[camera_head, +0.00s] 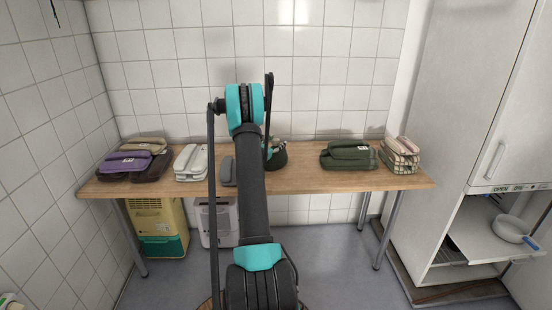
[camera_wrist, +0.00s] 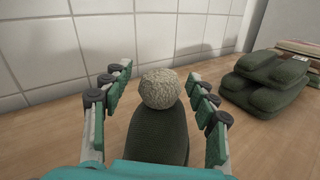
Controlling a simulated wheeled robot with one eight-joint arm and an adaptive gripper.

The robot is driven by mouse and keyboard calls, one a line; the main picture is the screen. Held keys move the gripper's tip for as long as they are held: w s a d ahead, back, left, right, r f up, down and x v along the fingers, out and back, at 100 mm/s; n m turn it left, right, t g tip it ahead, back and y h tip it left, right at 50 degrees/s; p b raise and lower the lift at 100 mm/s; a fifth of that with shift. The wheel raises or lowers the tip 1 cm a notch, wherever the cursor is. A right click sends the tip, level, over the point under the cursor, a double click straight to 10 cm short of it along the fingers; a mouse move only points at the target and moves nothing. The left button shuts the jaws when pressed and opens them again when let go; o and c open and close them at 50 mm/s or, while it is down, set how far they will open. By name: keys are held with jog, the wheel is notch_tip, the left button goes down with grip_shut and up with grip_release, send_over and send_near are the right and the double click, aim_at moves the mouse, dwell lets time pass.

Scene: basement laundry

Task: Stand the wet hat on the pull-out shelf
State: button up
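A dark green knitted hat (camera_wrist: 158,135) with a pale round pompom stands on the wooden table. In the head view the hat (camera_head: 279,158) is partly hidden behind my arm. My gripper (camera_wrist: 158,100) is open, with its fingers on both sides of the hat and a visible gap on each side. In the head view my gripper is mostly hidden by my arm. The pull-out shelf (camera_head: 470,238) sticks out from the tall white cabinet at the right, below the table's height. A white round pan or bowl lies on its right part; the left part is bare.
Folded dark green cloths (camera_head: 349,155) and a checked stack (camera_head: 400,155) lie right of the hat. White (camera_head: 191,163) and purple (camera_head: 122,163) stacks lie left. The tabletop (camera_head: 308,180) is bare between hat and green cloths. The tiled wall is close behind.

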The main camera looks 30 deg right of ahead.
grip_shut()
dwell(0.4)
